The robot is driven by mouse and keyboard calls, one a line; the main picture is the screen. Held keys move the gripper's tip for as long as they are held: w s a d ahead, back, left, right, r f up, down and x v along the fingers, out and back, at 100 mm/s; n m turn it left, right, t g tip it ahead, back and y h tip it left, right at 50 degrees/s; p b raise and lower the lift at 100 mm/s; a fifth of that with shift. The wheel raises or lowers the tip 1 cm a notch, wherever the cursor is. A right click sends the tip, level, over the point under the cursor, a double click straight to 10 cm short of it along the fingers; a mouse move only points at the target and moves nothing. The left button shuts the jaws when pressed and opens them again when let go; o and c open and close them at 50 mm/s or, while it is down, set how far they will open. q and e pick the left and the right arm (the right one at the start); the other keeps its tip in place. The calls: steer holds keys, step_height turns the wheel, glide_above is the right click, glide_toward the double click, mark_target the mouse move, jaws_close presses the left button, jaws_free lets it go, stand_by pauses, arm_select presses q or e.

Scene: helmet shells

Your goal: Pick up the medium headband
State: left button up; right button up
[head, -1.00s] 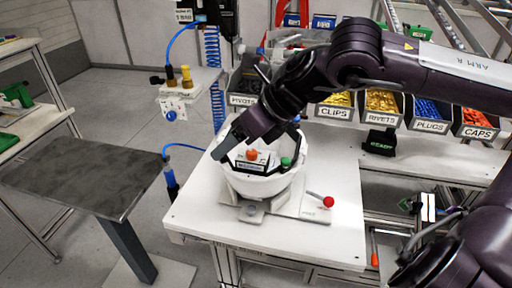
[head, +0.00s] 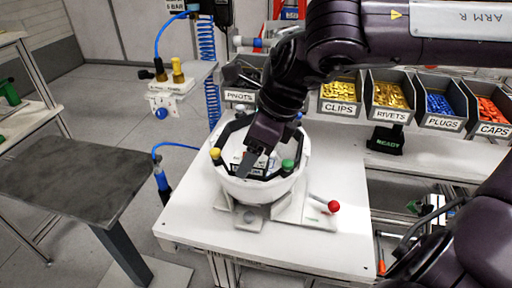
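The white helmet shell (head: 262,189) sits open side up, like a bowl, on a fixture on the white bench. A black headband (head: 225,162) lies inside it near the rim, with a yellow knob (head: 215,153) at the left and a green knob (head: 288,165) at the right. A white label on its front is partly covered, so I cannot read the size. My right gripper (head: 248,163) comes down over the front of the shell, its finger in front of the label. Its far finger is hidden, so grip and opening are unclear. My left gripper is not in view.
A red-knobbed lever (head: 333,206) stands right of the shell. Labelled bins of clips (head: 340,93), rivets, plugs and caps line the back. A dark table (head: 75,178) stands at the left. The bench front is clear.

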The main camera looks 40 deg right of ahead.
steer(key=shift+a+f, duration=0.1)
steer(key=shift+f, duration=0.2)
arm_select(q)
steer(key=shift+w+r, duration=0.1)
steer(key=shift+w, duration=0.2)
arm_select(e)
steer(key=shift+c, duration=0.3)
steer(key=c, duration=1.1)
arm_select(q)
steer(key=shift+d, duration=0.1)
arm_select(e)
steer(key=shift+o, duration=0.2)
steer(key=shift+r, duration=0.1)
